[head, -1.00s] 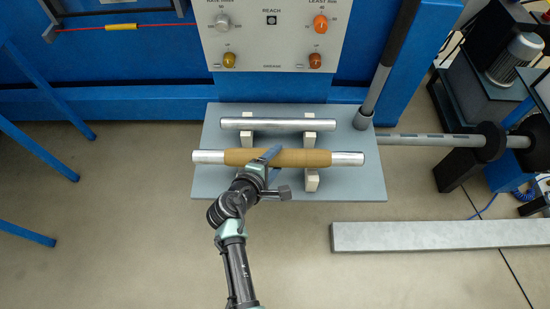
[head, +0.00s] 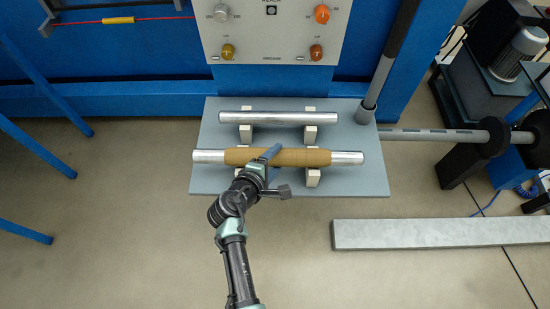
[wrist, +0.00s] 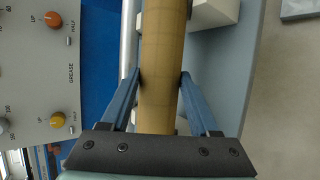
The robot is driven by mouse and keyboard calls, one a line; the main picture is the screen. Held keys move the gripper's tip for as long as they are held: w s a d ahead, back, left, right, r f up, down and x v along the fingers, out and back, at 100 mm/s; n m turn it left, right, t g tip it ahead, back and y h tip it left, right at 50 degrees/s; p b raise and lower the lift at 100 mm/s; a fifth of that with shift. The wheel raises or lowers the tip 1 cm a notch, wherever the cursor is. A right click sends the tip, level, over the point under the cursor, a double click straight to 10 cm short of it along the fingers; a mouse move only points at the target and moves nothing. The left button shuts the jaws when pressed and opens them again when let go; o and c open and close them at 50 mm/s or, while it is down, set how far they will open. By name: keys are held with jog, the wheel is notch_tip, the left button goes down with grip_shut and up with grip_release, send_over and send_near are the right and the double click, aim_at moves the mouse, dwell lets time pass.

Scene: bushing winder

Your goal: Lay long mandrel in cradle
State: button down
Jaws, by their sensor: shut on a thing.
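A long silver mandrel with a brown wrapped middle (head: 310,157) lies crosswise over the front pair of pale cradle blocks (head: 313,178). Whether it rests on them or hovers just above, I cannot tell. My gripper (head: 268,156) is shut on the brown middle, left of its centre. In the wrist view the blue fingers (wrist: 160,78) press both sides of the brown wrap (wrist: 163,45). A bare silver bar (head: 280,118) lies on the back pair of blocks (head: 310,133), parallel to the held mandrel.
The blocks stand on a grey plate (head: 365,180) on the floor. A control panel (head: 270,40) and blue machine stand behind. A dark post (head: 388,60) and horizontal shaft (head: 430,134) are at right. A grey slab (head: 440,233) lies front right. Floor at front left is clear.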

jog(key=shift+w+f, duration=0.1)
jog(key=shift+f, duration=0.05)
jog(key=shift+c, duration=0.5)
grip_release()
jog(key=shift+o, duration=0.3)
jog(key=shift+s+f, duration=0.2)
jog(key=shift+f, duration=0.1)
jog(key=p+v, duration=0.3)
jog(key=v, duration=1)
jog(key=shift+r, duration=0.2)
jog(key=shift+w, duration=0.15)
